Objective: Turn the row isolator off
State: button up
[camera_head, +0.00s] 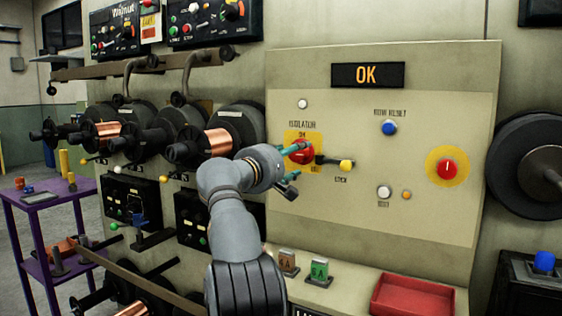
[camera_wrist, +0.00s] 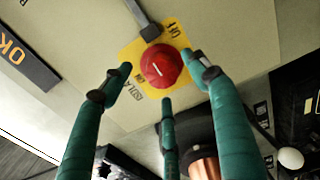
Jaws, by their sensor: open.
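The row isolator is a round red knob (camera_head: 303,154) on a yellow plate (camera_head: 315,138), at the left of the beige panel, with "ISOLATOR" and "ON" lettered above it. In the wrist view the red knob (camera_wrist: 161,66) shows a short white line on its face, on the yellow plate (camera_wrist: 178,35). My gripper (camera_head: 296,164) is at the knob and partly covers it in the head view. In the wrist view my gripper (camera_wrist: 160,76) has its teal fingers spread around the knob, with gaps visible. I cannot tell which label the white line points to.
A black lever with a yellow tip (camera_head: 346,165) is close to the right of the knob. An "OK" display (camera_head: 367,75), a blue button (camera_head: 389,128) and another red knob (camera_head: 447,169) are on the panel. Copper spools (camera_head: 220,141) stand left. A red tray (camera_head: 412,297) is below.

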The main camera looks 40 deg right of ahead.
aim_at(297, 154)
jog(key=v, duration=0.8)
jog(key=shift+s, duration=0.15)
jog(key=x, duration=1.1)
jog(key=shift+w+d, duration=0.4)
jog(key=shift+d, duration=0.05)
